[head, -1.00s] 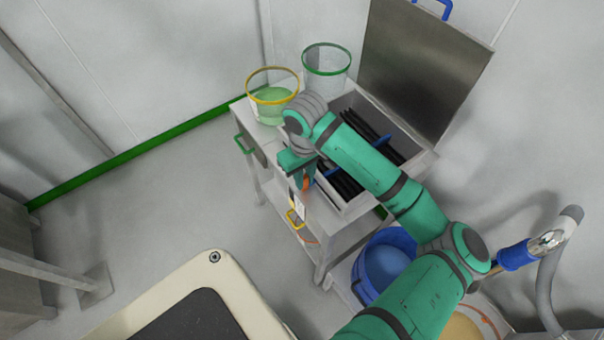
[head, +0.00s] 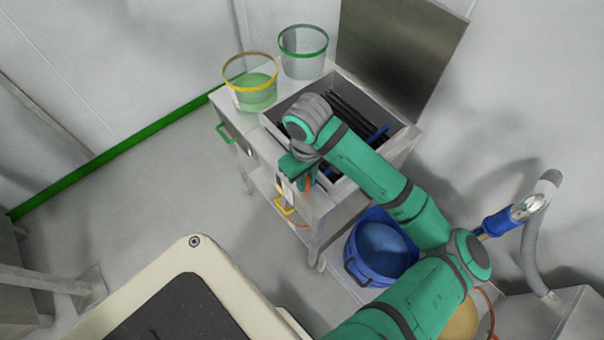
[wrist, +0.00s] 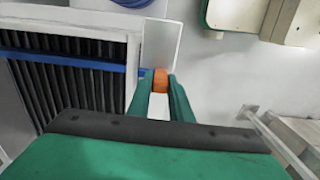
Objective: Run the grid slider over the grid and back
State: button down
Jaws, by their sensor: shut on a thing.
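The grid (head: 346,103), a row of dark bars, lies in an open metal box on a cart in the head view. It also shows at the left of the wrist view (wrist: 75,95). The grid slider is a blue bar (wrist: 70,60) across the grid, and its end shows in the head view (head: 378,134). Its orange knob (wrist: 161,80) sticks out past the box wall. My gripper (wrist: 159,84) is shut on this knob, with a finger on each side. In the head view my arm hides part of the grid and slider.
A yellow-rimmed bucket (head: 250,82) and a green-rimmed clear bucket (head: 303,52) stand on the cart's far end. The raised lid (head: 400,50) is behind the box. A blue tub (head: 382,250) stands below, beside the cart. Floor left of the cart is clear.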

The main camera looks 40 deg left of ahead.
jog(key=shift+s+d, duration=0.2)
jog(key=shift+d, duration=1.55)
jog(key=c, duration=1.5)
grip_release()
jog(key=shift+r, duration=0.5)
notch_tip(320, 180, up, 10)
jog(key=shift+f, duration=0.1)
jog(key=shift+a, duration=0.1)
